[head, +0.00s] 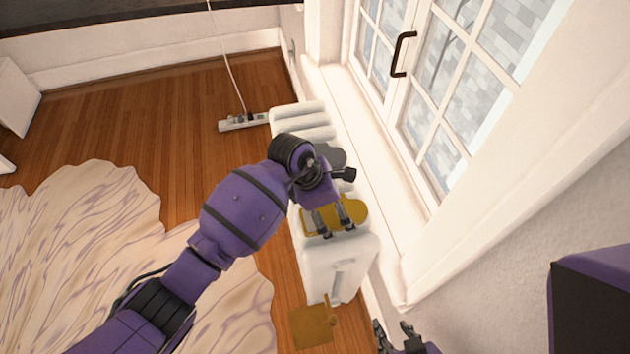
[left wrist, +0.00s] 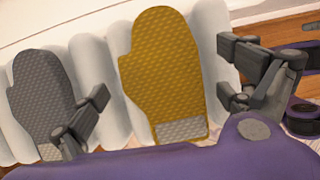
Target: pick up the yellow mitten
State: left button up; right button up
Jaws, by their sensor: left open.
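The yellow mitten (head: 360,212) lies flat on top of the white ribbed radiator (head: 340,262). In the left wrist view the mitten (left wrist: 160,65) shows almost whole, with a pale patch at its cuff. My left gripper (head: 336,232) is over the mitten with its fingers spread. In the left wrist view the left gripper's fingers (left wrist: 165,108) stand on either side of the mitten, and nothing is held. I cannot tell whether they touch the radiator. My right gripper (head: 395,336) is at the bottom edge of the head view, with its fingers apart and empty.
A grey mitten (left wrist: 42,95) lies left of the yellow one, partly behind a left gripper finger. A window (head: 440,90) and white sill run right of the radiator. A brown flat object (head: 312,326) is by the radiator's near end. A pale rug (head: 70,230) covers the floor left.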

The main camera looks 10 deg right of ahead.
pick_arm(q)
jog(key=shift+d+f, duration=0.2)
jog(key=shift+f, duration=0.15)
jog(key=shift+c, duration=0.4)
jog(key=c, duration=1.1)
